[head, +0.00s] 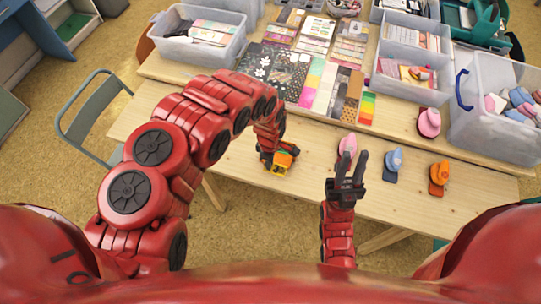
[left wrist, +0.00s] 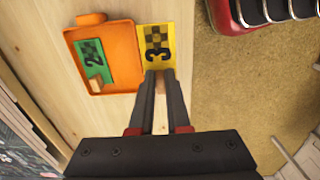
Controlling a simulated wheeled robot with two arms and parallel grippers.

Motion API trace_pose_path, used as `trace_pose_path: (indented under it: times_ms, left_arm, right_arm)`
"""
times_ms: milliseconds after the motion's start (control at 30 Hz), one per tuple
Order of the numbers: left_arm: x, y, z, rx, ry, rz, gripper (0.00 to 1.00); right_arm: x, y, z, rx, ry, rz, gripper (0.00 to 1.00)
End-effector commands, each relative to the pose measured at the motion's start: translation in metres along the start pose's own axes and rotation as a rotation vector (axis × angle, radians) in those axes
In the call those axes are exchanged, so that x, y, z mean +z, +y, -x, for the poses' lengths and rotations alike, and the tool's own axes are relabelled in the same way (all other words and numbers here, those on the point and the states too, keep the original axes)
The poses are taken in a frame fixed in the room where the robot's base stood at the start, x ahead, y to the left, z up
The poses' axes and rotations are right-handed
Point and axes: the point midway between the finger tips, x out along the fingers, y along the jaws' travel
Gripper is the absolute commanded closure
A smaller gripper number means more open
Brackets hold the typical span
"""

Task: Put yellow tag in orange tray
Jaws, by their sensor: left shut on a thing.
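The orange tray (left wrist: 112,41) lies on the wooden table, at the left of the left wrist view; it also shows small in the head view (head: 280,167). A green tag (left wrist: 91,61) marked 2 lies in it. The yellow tag (left wrist: 157,41) marked 3 is beside the tray's right edge in the left wrist view, close to the table's edge. My left gripper (left wrist: 161,75) is shut on the yellow tag, at a small wooden piece between the fingertips. Whether the tag touches the tray is unclear. My right gripper (head: 347,166) is open and empty, over the table's front.
A pink stamp (head: 347,146), a blue stamp (head: 394,160) and an orange stamp (head: 439,175) stand right of the tray. Another pink stamp (head: 429,123) stands behind. Sheets and clear bins (head: 500,125) fill the back. A grey chair (head: 90,115) is at left.

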Motion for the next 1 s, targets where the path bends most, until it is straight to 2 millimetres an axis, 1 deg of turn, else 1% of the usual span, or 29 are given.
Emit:
trace_pose_path:
  times_ms: [33,100,200,333,533,633,667,700,800,900,1000]
  left_arm:
    - [0.001,0.008,-0.008,0.005,-0.003,-0.001,1.00]
    - [-0.004,0.021,-0.014,0.009,0.000,0.001,1.00]
    - [-0.007,0.033,-0.015,0.006,-0.002,-0.002,1.00]
    - [-0.011,0.046,-0.011,0.004,-0.003,-0.001,1.00]
    - [-0.014,0.053,-0.007,0.003,-0.002,-0.002,1.00]
    - [-0.015,0.058,-0.010,0.004,-0.002,-0.002,1.00]
    - [-0.016,0.059,-0.009,0.002,-0.002,-0.002,1.00]
    - [-0.016,0.058,-0.009,0.001,-0.003,-0.002,1.00]
    - [-0.016,0.056,-0.023,-0.003,-0.003,-0.001,1.00]
    - [-0.016,0.057,-0.035,-0.001,-0.003,-0.001,1.00]
    - [-0.016,0.057,-0.040,0.000,-0.003,-0.001,1.00]
  right_arm:
    - [0.003,-0.001,0.016,0.000,0.000,0.000,0.73]
    - [0.006,-0.002,0.038,0.000,0.001,0.000,0.73]
    - [0.010,-0.003,0.060,0.000,0.000,0.000,0.73]
    - [0.013,-0.004,0.076,0.000,0.000,0.000,0.73]
    - [0.014,-0.004,0.083,0.000,0.000,0.000,0.73]
    - [0.016,-0.005,0.094,0.000,0.001,0.000,0.73]
    - [0.015,-0.004,0.090,0.000,0.000,0.000,0.73]
    - [0.014,-0.004,0.083,0.000,0.000,0.000,0.73]
    - [0.013,-0.004,0.076,0.000,0.001,0.000,0.73]
    - [0.012,-0.004,0.072,0.000,0.000,0.000,0.73]
    - [0.012,-0.004,0.071,0.000,0.000,0.000,0.73]
